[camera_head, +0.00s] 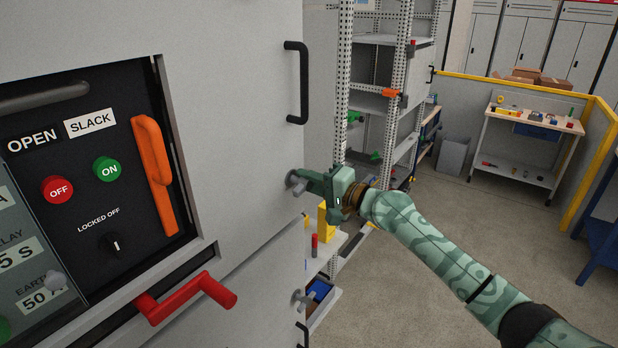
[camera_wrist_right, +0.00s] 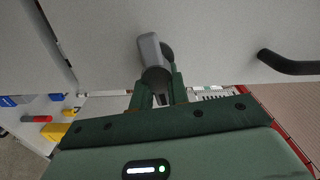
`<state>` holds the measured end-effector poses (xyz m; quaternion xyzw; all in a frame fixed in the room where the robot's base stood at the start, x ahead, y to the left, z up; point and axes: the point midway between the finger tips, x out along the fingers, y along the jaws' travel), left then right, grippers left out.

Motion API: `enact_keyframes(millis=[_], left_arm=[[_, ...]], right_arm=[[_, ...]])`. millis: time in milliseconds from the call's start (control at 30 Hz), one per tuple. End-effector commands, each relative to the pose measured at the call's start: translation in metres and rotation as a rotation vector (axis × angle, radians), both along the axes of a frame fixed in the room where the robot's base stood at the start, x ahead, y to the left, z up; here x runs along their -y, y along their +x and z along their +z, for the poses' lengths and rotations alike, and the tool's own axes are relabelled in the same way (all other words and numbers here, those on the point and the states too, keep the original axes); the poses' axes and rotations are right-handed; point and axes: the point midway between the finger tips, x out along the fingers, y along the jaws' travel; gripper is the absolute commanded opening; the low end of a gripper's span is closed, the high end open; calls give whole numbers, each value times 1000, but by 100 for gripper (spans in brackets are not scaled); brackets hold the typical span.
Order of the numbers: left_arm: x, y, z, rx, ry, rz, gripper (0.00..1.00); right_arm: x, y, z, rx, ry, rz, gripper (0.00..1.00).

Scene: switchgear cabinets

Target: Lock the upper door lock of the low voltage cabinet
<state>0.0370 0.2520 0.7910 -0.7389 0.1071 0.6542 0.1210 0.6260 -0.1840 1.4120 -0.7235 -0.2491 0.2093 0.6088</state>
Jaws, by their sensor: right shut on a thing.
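The low voltage cabinet door (camera_head: 240,110) is a large grey panel that looks closed. The upper door lock (camera_head: 294,183) is a small grey knob-like piece near the door's right edge, below the black handle (camera_head: 297,82). In the right wrist view the lock (camera_wrist_right: 152,55) is a grey lever standing out from the door. My right gripper (camera_head: 309,182) is shut on the lock, and its fingers also show there (camera_wrist_right: 160,85). The fingers partly cover the lock. Another grey lock (camera_head: 301,297) sits lower on the cabinet. My left gripper is not in view.
At the left is a black control panel with an orange handle (camera_head: 155,175) and a red bar handle (camera_head: 187,298) sticking out. A perforated metal shelf rack (camera_head: 382,95) stands behind my right gripper. A workbench (camera_head: 528,125) stands farther back.

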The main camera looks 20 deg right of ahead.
Motion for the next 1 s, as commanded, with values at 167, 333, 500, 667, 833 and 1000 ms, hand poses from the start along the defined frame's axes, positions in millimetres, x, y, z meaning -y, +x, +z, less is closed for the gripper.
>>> enact_keyframes(millis=[167, 333, 500, 667, 833, 1000], left_arm=[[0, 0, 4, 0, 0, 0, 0], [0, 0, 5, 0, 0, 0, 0], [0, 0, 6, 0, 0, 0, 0], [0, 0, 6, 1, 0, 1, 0], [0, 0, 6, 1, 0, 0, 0], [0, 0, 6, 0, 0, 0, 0]], right_arm=[[1, 1, 0, -58, 76, -2, 0], [1, 1, -1, -94, 123, -2, 0], [1, 1, -1, -112, 145, -2, 0], [1, 1, -2, -115, 151, -2, 0], [1, 1, -2, -115, 151, -2, 0], [1, 0, -2, -116, 151, -2, 36]])
